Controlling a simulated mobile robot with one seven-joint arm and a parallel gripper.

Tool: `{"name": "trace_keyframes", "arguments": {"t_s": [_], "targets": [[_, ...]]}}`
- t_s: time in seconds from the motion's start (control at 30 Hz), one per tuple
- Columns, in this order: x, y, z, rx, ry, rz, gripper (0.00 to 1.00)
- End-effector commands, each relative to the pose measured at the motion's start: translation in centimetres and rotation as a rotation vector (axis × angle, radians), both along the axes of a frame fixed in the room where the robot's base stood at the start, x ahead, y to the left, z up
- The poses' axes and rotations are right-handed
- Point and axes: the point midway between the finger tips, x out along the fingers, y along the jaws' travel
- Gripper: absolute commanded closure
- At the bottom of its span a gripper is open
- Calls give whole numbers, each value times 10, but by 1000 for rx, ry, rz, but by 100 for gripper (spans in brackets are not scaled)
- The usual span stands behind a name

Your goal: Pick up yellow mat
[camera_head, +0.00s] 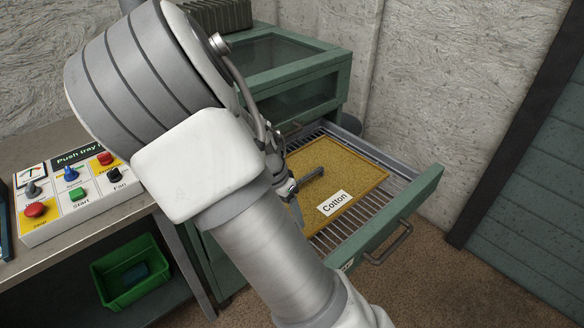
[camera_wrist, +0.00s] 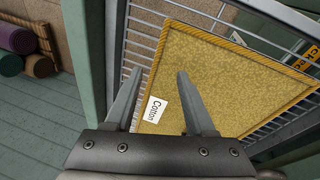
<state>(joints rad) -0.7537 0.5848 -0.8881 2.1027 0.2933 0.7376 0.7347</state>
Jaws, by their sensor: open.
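The yellow mat (camera_head: 345,172) lies flat on a metal rack in the pulled-out drawer of a green cabinet. It has a braided border and a white label reading "Cotton". In the wrist view the mat (camera_wrist: 225,75) fills the middle, with the label at its lower left. My gripper (camera_wrist: 157,82) is open and empty, above the mat's left part. One fingertip shows over the rack beside the mat's left edge, the other over the mat. In the head view my arm hides part of the drawer, and my gripper (camera_head: 304,184) shows at the mat's left side.
The drawer front (camera_head: 400,225) with its handle stands out on the right. A control panel (camera_head: 75,190) with buttons sits on the bench at left. A green bin (camera_head: 130,272) is below. Rolled mats (camera_wrist: 25,45) show at upper left in the wrist view. Carpeted floor lies at lower right.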

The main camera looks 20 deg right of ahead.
Motion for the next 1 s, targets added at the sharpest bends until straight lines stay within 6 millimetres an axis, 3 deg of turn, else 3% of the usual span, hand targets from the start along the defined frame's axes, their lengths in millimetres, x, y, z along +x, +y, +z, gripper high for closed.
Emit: {"name": "trace_keyframes", "arguments": {"t_s": [0.1,0.27,0.47,0.6,0.83,1.0], "targets": [[16,-14,-20,-145,-26,-57,45],[43,-26,-27,-333,-114,-111,45],[84,-25,-17,-553,-290,-125,45],[109,-12,-3,-660,-419,-109,45],[130,7,11,-734,-539,-84,45],[137,-8,3,-740,-552,-86,45]]}}
